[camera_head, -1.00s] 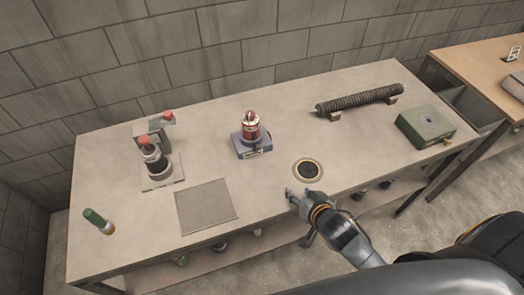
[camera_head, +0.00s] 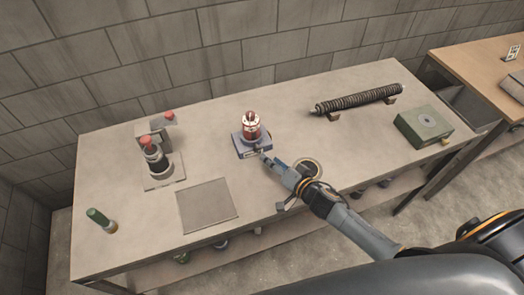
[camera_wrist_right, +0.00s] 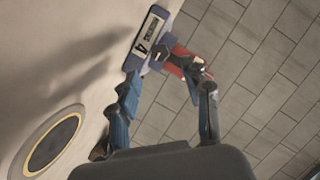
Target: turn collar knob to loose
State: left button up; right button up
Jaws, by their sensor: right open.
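A red device with pale bands (camera_head: 251,125) stands upright on a blue-grey base (camera_head: 254,150) at the middle of the bench. In the right wrist view the blue base (camera_wrist_right: 142,44) carries a white label plate with a "4". A small dark knob-like part (camera_wrist_right: 161,50) with a light mark sits beside the plate. The red body (camera_wrist_right: 176,70) shows behind the fingertips. My right gripper (camera_head: 267,159) is open at the front right of the base. In the wrist view its fingers (camera_wrist_right: 162,88) are spread and empty. I cannot tell whether they touch anything. My left gripper is not in view.
A ringed round hole or disc (camera_head: 308,168) lies behind my right wrist. A ribbed rod (camera_head: 357,99) and green box (camera_head: 423,124) are at the right.

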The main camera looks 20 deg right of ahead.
aim_at(259, 150)
jog(key=x, duration=0.6)
jog(key=shift+w+a, duration=0.1)
grip_shut()
